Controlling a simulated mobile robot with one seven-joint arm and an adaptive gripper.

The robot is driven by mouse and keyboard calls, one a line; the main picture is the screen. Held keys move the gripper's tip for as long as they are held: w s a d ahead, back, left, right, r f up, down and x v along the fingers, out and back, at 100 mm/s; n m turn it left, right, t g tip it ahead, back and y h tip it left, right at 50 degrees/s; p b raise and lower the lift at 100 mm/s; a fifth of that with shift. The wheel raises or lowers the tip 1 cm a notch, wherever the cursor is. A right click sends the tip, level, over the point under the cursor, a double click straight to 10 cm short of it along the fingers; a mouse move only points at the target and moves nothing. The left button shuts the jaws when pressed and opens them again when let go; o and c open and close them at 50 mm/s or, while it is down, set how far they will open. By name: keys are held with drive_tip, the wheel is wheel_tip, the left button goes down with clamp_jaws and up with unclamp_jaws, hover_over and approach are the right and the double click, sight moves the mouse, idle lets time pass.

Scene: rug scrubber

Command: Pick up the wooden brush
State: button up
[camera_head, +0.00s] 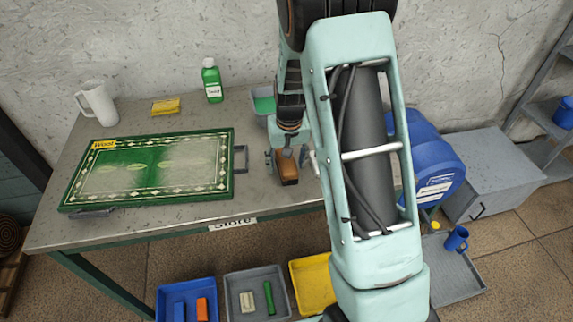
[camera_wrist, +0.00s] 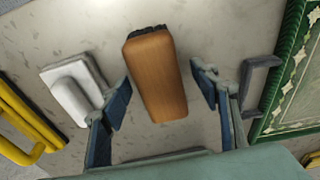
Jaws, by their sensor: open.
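The wooden brush (camera_head: 287,169) lies on the grey table, right of the green rug board, with dark bristles showing at one end. In the wrist view the brush (camera_wrist: 155,78) is brown and sits between the two blue-padded fingers of my gripper (camera_wrist: 160,95). The fingers are open, with a gap on each side of the brush. In the head view my gripper (camera_head: 287,162) is at the brush from above, and my arm hides part of the table to its right.
The green rug board (camera_head: 145,137) with handles (camera_wrist: 262,85) lies left of the brush in the head view. A white-handled tool (camera_wrist: 75,90) and a yellow frame (camera_wrist: 25,120) are on the other side. A white jug (camera_head: 98,103), green bottle (camera_head: 212,80) and yellow sponge (camera_head: 166,106) stand farther back.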

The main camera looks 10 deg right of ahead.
drive_tip(key=shift+f, duration=0.2)
drive_tip(key=c, duration=1.4)
drive_tip(key=shift+o, duration=0.2)
drive_tip(key=shift+r, duration=0.1)
drive_tip(key=shift+w+r, duration=0.1)
drive_tip(key=shift+r, duration=0.45)
drive_tip(key=s+r, duration=0.1)
drive_tip(key=r, duration=0.1)
drive_tip(key=s+r, duration=0.2)
drive_tip(key=r, duration=0.1)
drive_tip(key=s+r, duration=0.2)
drive_tip(key=r, duration=0.1)
drive_tip(key=shift+d+b, duration=0.3)
drive_tip(key=shift+d, duration=0.05)
drive_tip(key=s+d+r, duration=0.1)
drive_tip(key=s+r, duration=0.2)
drive_tip(key=s, duration=0.6)
drive_tip(key=shift+d+r+b, duration=0.15)
drive_tip(key=shift+r+b, duration=0.25)
